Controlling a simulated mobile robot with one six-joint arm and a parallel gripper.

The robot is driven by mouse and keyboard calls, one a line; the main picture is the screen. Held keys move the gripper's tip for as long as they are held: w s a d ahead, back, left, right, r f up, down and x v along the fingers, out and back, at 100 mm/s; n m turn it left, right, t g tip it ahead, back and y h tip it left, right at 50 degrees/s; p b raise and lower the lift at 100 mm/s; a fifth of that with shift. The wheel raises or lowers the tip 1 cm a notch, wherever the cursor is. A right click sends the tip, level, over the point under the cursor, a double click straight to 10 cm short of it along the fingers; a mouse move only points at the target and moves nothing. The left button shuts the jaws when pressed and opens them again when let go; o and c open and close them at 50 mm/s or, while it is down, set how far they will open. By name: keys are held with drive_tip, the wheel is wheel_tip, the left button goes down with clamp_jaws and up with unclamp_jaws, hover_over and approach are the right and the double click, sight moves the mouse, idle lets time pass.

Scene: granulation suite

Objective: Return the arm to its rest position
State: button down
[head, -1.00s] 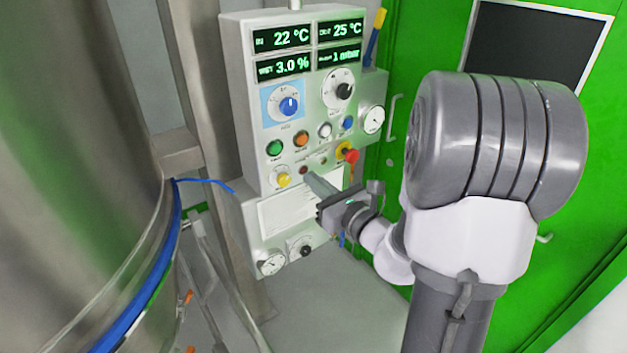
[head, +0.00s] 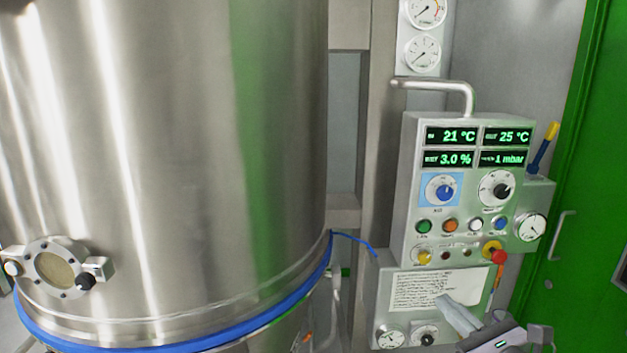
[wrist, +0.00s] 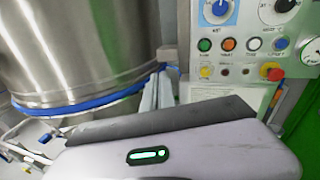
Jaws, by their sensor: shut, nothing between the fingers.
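My gripper (head: 459,316) is at the lower right of the head view, in front of the lower part of the control panel (head: 410,200). Its fingers are together with nothing between them, and they overlap the printed label (head: 425,287) in the picture. Whether they touch the panel cannot be told. Most of my arm is outside the head view.
A large steel vessel (head: 200,150) with a blue band (head: 180,343) and a round port (head: 57,270) fills the left. A bent pipe (head: 440,86) and gauges (head: 423,52) are above the panel. A green door (head: 575,230) stands at the right.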

drive_tip(key=s+a+f+n+g+y+b, duration=0.1)
drive_tip(key=s+a+n+g+y, duration=0.15)
drive_tip(key=a+n, duration=0.35)
drive_tip(key=s+a+n+g+y, duration=0.1)
drive_tip(key=s+a+n+g, duration=0.25)
drive_tip(key=a, duration=0.35)
drive_tip(key=s+a+f+n+g+y+b, duration=0.1)
drive_tip(key=s+a+n+g+y, duration=0.1)
drive_tip(key=s+a+n+g, duration=0.4)
drive_tip(key=s+a+f+n+h, duration=0.2)
drive_tip(key=s+f+n+h, duration=0.1)
drive_tip(key=s+n, duration=0.15)
drive_tip(key=s+d+n+t+h+b, duration=0.1)
drive_tip(key=s+d+n+h, duration=0.3)
drive_tip(key=d+n+h, duration=0.1)
drive_tip(key=shift+s+d+n+h, duration=0.35)
drive_tip(key=shift+d+n, duration=0.25)
drive_tip(key=shift+n, duration=0.3)
